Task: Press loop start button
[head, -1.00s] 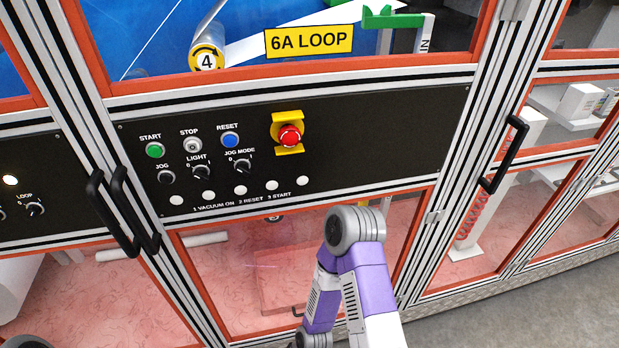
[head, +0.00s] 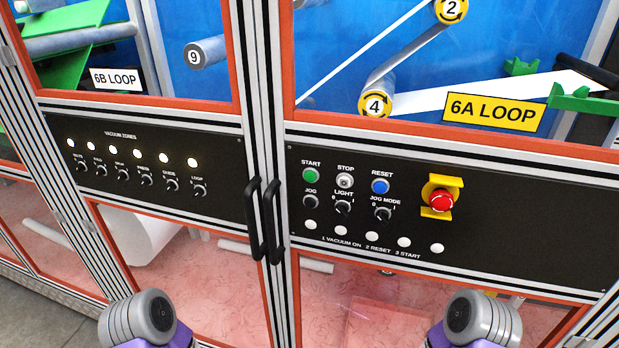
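The green START button (head: 311,175) is at the upper left of the black control panel (head: 540,215) under the yellow 6A LOOP sign (head: 493,112). To its right are the white STOP button (head: 345,180) and the blue RESET button (head: 380,186). A red emergency stop (head: 442,201) on a yellow mount is further right. Only rounded grey joints and purple parts of my two arms show, at the bottom left and bottom right, below the panels. Neither gripper is in view.
Two black door handles (head: 264,220) stand out between the panels. The left panel (head: 215,158) has a VACUUM ZONES row of lit lamps above knobs, the last marked LOOP (head: 198,190). Unlit white lamps line the right panel's bottom. Glazed, orange-framed doors lie above and below.

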